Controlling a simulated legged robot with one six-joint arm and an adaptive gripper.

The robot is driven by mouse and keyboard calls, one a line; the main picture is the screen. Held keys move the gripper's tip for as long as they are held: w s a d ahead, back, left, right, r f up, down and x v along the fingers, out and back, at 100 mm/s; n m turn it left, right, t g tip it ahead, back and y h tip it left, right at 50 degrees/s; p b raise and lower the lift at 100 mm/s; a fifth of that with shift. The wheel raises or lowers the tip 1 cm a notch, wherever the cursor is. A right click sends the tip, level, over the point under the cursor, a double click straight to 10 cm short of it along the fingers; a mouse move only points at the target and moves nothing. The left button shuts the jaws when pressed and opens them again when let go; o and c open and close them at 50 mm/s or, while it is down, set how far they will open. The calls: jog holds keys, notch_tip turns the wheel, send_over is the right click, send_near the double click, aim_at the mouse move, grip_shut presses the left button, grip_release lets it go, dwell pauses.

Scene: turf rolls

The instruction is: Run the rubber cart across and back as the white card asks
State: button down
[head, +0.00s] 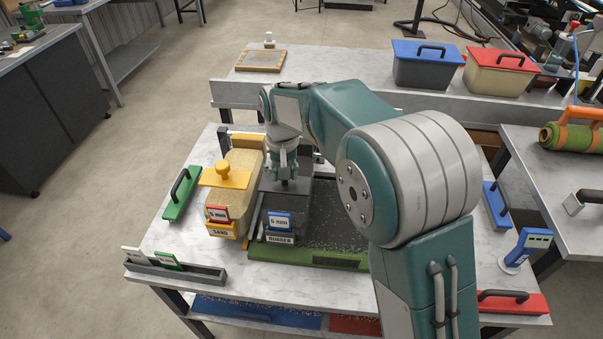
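The rubber cart (283,208) is a dark grey box labelled RUBBER with a blue-framed "6 mm" sign on its front. It stands at the left end of the turf piece (345,220), which has a green front edge and a dark, speckled top. My gripper (288,177) points down at the top of the cart. Its fingers are small and dark against the cart, so I cannot tell whether they are closed on a handle. A white card (133,254) stands in a grey rack (190,274) at the table's front left; its writing is too small to read.
The yellow sand cart (240,175), with a red-framed "6 mm" sign, stands close left of the rubber cart. A green card (168,260) shares the rack. A green handled block (183,192) lies at left. My arm hides much of the table's right side, where a blue-and-white device (527,245) stands.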

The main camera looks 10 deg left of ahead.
jog(key=shift+s+a+f, duration=0.15)
jog(key=shift+a+f, duration=0.1)
jog(key=shift+a, duration=0.55)
jog(key=shift+c, duration=2.2)
grip_release()
jog(key=shift+o, duration=0.9)
jog(key=shift+a, duration=0.15)
jog(key=shift+a+r, duration=0.1)
jog(key=shift+a, duration=0.1)
jog(key=shift+d+r, duration=0.25)
jog(key=shift+r, duration=0.15)
notch_tip(320, 180, up, 11)
jog(key=shift+a, duration=0.3)
